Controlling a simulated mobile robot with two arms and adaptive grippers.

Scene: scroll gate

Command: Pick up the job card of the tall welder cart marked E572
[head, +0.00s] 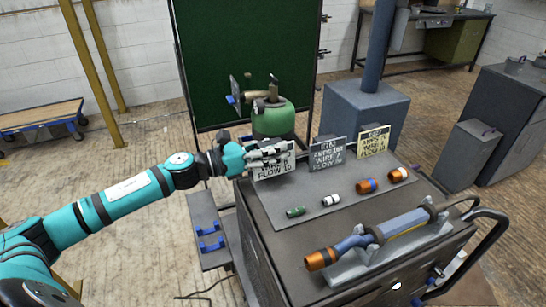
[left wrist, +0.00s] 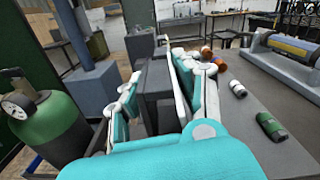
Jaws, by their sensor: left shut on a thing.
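A dark welder cart (head: 270,222) stands in the head view with three job cards upright along the back of its top. The left card (head: 272,174) is white, and its lower lines end in "FLOW 10"; my fingers cover its upper part, so its code cannot be read. The middle card (head: 327,154) is grey and seems to read E762. The right card (head: 374,142) is pale yellow, its code too small to read surely. My left gripper (head: 268,154) is shut on the left card. My right gripper is out of view.
Several small coloured cylinders, such as a green one (head: 295,212), lie on the cart's top. A torch (head: 375,237) lies in front of them. A green gas cylinder (head: 273,118) with its gauge (left wrist: 17,105) stands behind. A dark green screen (head: 248,50) rises beyond.

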